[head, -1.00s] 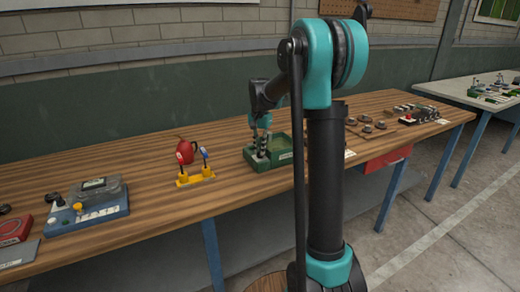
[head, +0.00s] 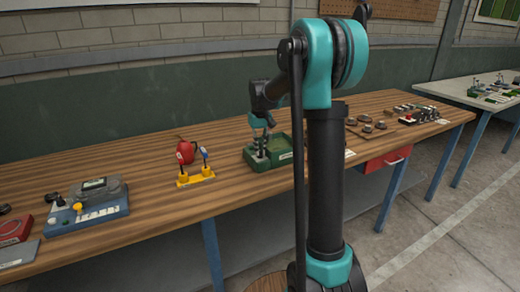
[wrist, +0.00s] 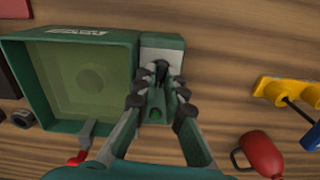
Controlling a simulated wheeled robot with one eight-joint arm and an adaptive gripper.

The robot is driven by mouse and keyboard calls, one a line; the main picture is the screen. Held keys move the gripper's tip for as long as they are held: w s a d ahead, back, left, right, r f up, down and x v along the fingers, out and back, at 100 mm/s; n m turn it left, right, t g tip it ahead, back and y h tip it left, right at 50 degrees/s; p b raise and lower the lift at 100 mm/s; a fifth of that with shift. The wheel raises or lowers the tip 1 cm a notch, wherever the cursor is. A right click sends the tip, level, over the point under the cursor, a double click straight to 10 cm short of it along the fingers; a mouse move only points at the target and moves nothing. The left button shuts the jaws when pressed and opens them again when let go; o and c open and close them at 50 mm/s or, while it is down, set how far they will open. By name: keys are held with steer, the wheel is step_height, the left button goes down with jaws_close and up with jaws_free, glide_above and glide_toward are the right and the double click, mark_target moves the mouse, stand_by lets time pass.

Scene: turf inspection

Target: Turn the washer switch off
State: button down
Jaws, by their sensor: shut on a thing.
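The washer is a dark green unit with an open square basin (wrist: 125,50) on the left of the wrist view and a narrow grey-and-green switch panel beside it. It also shows on the bench in the head view (head: 286,154). On the panel stands a small black switch lever (wrist: 161,70), with a round green spot (wrist: 157,114) nearer my gripper's base. My gripper (wrist: 160,82) is over the panel, its fingers closed around the lever and partly hiding it. In the head view my gripper (head: 261,146) reaches down to the washer.
A red kettle-like object (head: 186,151) and a yellow stand (head: 196,178) are left of the washer in the head view. A blue device (head: 95,209) lies farther left. Dark round parts (head: 366,125) lie to the right. Bare wood separates these groups.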

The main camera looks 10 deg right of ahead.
steer(key=shift+n, duration=0.6)
steer(key=c, duration=1.6)
jaws_free()
steer(key=shift+r, duration=4)
steer(key=s+d+f+m+t, duration=0.1)
steer(key=s+f, duration=0.5)
steer(key=s, duration=0.4)
steer(key=s+d+f+m+t, duration=0.1)
steer(key=s+f, duration=0.6)
steer(key=s, duration=0.3)
steer(key=s+d+f+m+t, duration=0.1)
steer(key=s+f+t, duration=0.1)
steer(key=s+f, duration=0.4)
steer(key=s, duration=0.4)
steer(key=shift+s+d+f, duration=0.2)
steer(key=shift+s+f, duration=0.15)
steer(key=shift+f, duration=0.05)
